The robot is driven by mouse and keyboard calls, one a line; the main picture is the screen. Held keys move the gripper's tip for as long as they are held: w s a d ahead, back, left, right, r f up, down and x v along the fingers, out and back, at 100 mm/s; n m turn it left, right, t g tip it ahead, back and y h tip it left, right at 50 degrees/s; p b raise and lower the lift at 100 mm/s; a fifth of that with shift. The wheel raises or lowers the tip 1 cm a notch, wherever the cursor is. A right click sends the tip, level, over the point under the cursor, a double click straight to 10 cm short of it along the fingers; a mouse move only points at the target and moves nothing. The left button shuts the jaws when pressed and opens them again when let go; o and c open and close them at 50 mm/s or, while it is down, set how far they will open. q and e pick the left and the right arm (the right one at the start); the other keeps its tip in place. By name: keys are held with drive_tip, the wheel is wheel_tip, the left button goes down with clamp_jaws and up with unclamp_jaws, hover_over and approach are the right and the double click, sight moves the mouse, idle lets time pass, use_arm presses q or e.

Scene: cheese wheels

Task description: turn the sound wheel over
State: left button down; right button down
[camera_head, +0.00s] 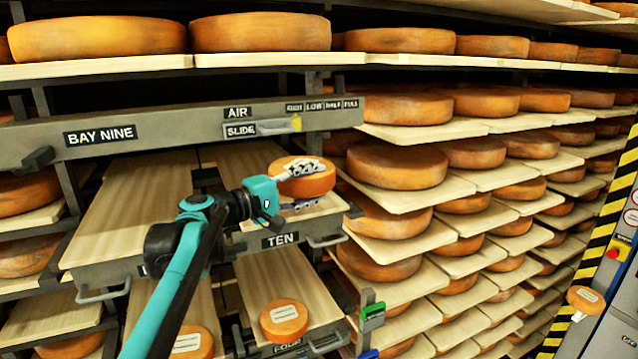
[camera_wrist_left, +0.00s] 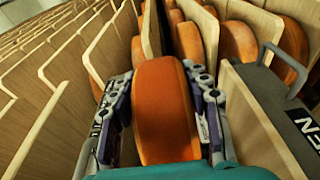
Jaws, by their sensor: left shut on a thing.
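A small orange cheese wheel (camera_head: 312,184) is at the right end of the shelf marked TEN, near its front edge. My left gripper (camera_head: 304,186) is shut on it, one finger over its upper face and one under it. The wheel looks roughly level and seems a little above the board; the exact gap is hard to tell. In the left wrist view the wheel (camera_wrist_left: 163,110) fills the space between the two fingers (camera_wrist_left: 162,92), its rim towards the camera. My right gripper is not in view.
The pull-out shelf TEN (camera_head: 281,239) has bare boards (camera_head: 135,205) to the left. Below, a labelled wheel (camera_head: 284,320) lies on another board. A rail (camera_head: 180,130) marked BAY NINE runs above. Racks of larger wheels (camera_head: 396,166) stand close on the right.

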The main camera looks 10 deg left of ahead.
sight(295, 188)
use_arm(q)
drive_tip(key=shift+s+a, duration=0.35)
drive_tip(key=shift+a, duration=0.2)
drive_tip(key=shift+v, duration=3)
drive_tip(key=v, duration=1.1)
drive_tip(key=shift+s, duration=0.15)
drive_tip(key=shift+a+r, duration=0.1)
